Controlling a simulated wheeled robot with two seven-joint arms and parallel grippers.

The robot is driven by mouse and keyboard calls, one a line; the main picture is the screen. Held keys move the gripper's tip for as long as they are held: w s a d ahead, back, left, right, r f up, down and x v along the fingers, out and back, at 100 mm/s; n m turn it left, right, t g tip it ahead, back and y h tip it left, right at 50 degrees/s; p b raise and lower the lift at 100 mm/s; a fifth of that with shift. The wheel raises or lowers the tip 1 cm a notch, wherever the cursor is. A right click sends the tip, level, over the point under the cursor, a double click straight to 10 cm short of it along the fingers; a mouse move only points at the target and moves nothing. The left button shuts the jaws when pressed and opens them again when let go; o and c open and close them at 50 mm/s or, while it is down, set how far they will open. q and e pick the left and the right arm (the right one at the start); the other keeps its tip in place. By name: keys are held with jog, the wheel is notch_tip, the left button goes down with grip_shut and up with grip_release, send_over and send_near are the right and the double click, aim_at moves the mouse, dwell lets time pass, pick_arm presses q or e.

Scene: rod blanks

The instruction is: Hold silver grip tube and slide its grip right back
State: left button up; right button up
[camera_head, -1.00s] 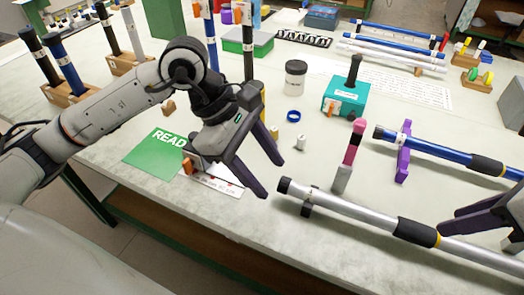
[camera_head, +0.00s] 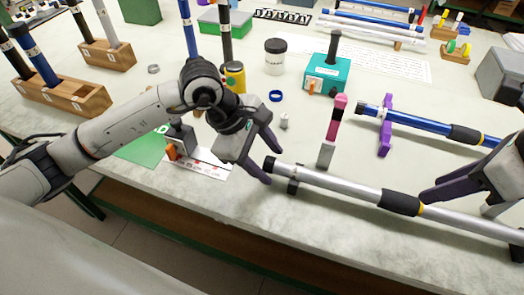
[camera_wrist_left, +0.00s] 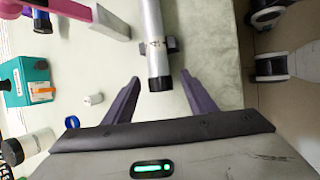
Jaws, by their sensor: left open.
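The silver grip tube (camera_head: 335,183) lies raised on a small dark stand (camera_head: 293,180) near the table's front edge, running from centre to lower right. It has a black end cap (camera_head: 269,164) and a black grip (camera_head: 402,202) with a yellow ring at its right end. My left gripper (camera_head: 274,165) is open at the capped end. In the left wrist view the tube (camera_wrist_left: 153,45) ends between the two spread fingertips, with gaps on both sides.
A blue tube (camera_head: 410,120) lies on a purple stand (camera_head: 385,138) behind. A pink and grey upright piece (camera_head: 333,130) stands just behind the silver tube. A teal box (camera_head: 327,75), a white jar (camera_head: 275,57) and a blue ring (camera_head: 276,96) are further back.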

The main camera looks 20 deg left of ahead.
aim_at(405, 199)
pick_arm(q)
jog(key=c, duration=1.1)
jog(key=shift+c, duration=0.4)
pick_arm(e)
jog(key=o, duration=0.5)
jog(key=shift+o, duration=0.2)
jog(key=a+f+n+h, duration=0.1)
jog(key=f+n, duration=0.1)
jog(key=f, duration=0.1)
jog(key=w+f+n+h, duration=0.1)
jog(key=f+n, duration=0.2)
jog(key=w+a+f+n+h, duration=0.1)
jog(key=f+n, duration=0.1)
jog(key=f, duration=0.1)
jog(key=shift+a+f+g, duration=0.35)
jog(key=shift+f+g, duration=0.05)
